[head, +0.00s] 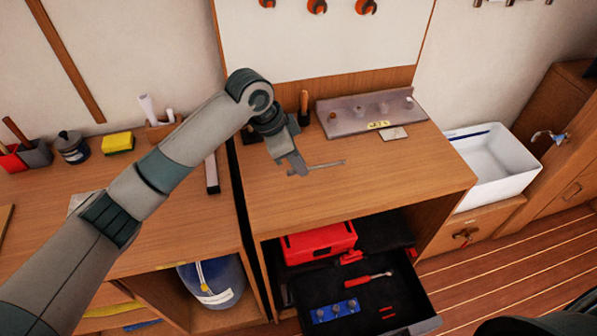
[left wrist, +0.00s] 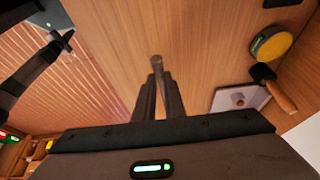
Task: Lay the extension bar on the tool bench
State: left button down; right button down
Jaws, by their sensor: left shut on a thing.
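My left gripper (head: 294,166) is above the middle of the tool bench (head: 400,180), fingers pointing down. It is shut on the extension bar (head: 325,164), a thin grey bar that sticks out to the right of the fingers in the head view. In the left wrist view the bar (left wrist: 157,62) shows between the two fingertips (left wrist: 158,85). The bar is close over the bench top; I cannot tell whether it touches. Part of it is hidden by the fingers. A dark arm part in the left wrist view's upper left seems to be my right arm; its jaws are unclear.
A grey rack (head: 350,118) stands at the bench's back, with a small plate (head: 393,133) before it and an upright wooden handle (head: 304,104) to its left. The bench's front right is clear.

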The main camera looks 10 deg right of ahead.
pick_arm(q)
jog(key=shift+f, duration=0.1)
notch_tip(320, 180, down, 3)
jog(key=shift+r+p, duration=0.2)
jog(key=shift+p, duration=0.55)
jog(key=shift+f, duration=0.6)
jog(key=c, duration=1.8)
grip_release()
jog(key=b+v, duration=0.2)
jog(key=v, duration=1)
jog(key=shift+b, duration=0.3)
